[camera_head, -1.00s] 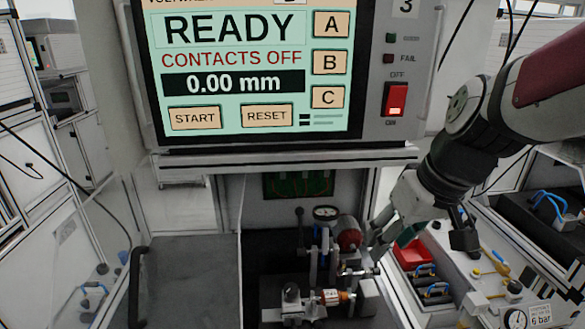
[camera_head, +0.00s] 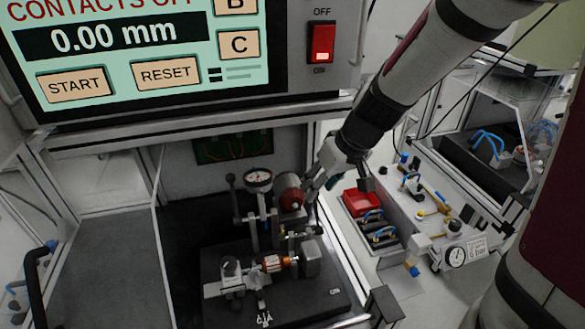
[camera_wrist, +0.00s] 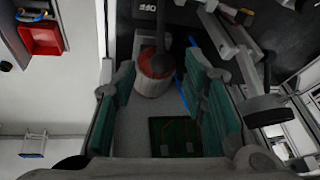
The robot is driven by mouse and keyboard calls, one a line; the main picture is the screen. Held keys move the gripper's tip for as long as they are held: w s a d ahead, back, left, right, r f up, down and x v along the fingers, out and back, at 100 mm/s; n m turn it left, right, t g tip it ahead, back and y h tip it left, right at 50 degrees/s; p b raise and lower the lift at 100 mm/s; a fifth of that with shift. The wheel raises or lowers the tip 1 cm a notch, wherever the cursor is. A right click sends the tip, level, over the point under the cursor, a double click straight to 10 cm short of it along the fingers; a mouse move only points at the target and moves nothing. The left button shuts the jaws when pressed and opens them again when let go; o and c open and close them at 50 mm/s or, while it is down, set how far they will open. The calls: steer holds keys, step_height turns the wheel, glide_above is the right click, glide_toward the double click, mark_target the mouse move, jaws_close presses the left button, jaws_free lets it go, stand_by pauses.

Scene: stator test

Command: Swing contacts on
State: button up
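The test fixture (camera_head: 275,290) stands on a dark plate inside the bay. A small copper-coloured stator (camera_head: 272,263) lies across it. Behind it are a dial gauge (camera_head: 258,180) and a red-ended cylinder (camera_head: 290,192), perhaps a lever knob. My gripper (camera_head: 312,197) is just right of this cylinder; its fingertips are partly hidden in the head view. In the wrist view the open green-padded fingers (camera_wrist: 166,95) have the red-ended cylinder (camera_wrist: 155,75) between them, with gaps on both sides; contact is not visible. The screen (camera_head: 120,50) shows CONTACTS OFF and 0.00 mm.
The screen housing (camera_head: 300,75) overhangs the bay. A red rocker switch (camera_head: 322,43) is on its panel. Right of the bay, a bench (camera_head: 400,215) holds a red box (camera_head: 360,202) and blue-handled parts. The grey panel (camera_head: 105,270) left of the fixture is bare.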

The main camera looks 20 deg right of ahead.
steer(key=shift+x, duration=2.1)
jaws_close()
